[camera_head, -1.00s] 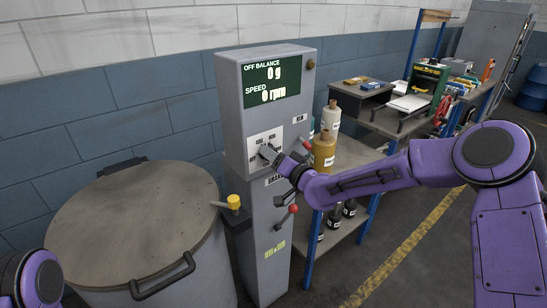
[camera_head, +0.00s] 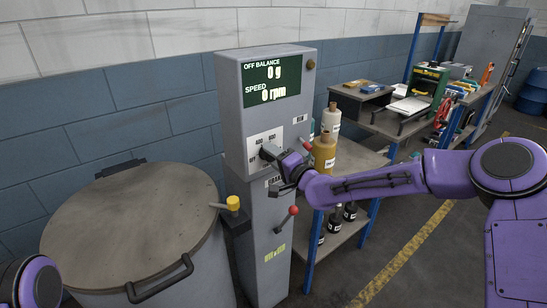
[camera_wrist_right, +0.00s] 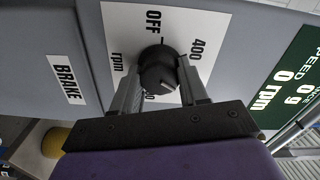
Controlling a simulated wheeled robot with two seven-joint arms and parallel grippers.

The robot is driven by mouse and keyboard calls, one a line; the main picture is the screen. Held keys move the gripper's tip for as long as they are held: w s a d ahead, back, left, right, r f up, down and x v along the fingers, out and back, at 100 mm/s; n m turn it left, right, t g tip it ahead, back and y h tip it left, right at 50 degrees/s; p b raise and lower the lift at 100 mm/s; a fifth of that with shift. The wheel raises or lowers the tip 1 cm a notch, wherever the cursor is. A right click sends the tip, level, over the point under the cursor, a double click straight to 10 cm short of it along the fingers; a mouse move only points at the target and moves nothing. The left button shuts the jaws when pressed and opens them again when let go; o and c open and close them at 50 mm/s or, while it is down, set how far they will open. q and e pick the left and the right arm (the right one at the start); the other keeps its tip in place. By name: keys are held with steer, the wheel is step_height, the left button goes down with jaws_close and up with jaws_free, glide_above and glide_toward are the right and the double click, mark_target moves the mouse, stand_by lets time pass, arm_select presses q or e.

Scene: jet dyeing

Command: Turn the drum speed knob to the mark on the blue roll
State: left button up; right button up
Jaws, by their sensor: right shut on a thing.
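The dark round speed knob (camera_wrist_right: 158,68) sits on a white dial plate (camera_wrist_right: 120,22) marked OFF, 400 and rpm. My right gripper (camera_wrist_right: 158,85) is shut on the knob, one finger on each side. In the head view the right gripper (camera_head: 272,156) covers most of the knob, at the front of the grey control cabinet (camera_head: 232,110). The cabinet's display (camera_head: 272,82) reads 0 g and 0 rpm. A bluish roll (camera_head: 311,130) shows only as a sliver behind a mustard roll; its mark cannot be read. My left gripper is out of view.
A lidded drum (camera_head: 130,225) stands at left. The mustard roll (camera_head: 323,155) and a white roll (camera_head: 332,118) stand on a shelf close right of the cabinet.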

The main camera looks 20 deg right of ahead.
steer(key=shift+w+d+r, duration=0.1)
steer(key=shift+d+r, duration=0.05)
steer(key=shift+r, duration=0.15)
steer(key=o, duration=1.1)
steer(key=shift+c, duration=0.2)
steer(key=shift+f, duration=0.2)
steer(key=b+v, duration=0.1)
steer(key=v, duration=0.9)
steer(key=shift+s+b, duration=0.3)
steer(key=shift+b, duration=0.1)
steer(key=shift+d, duration=0.1)
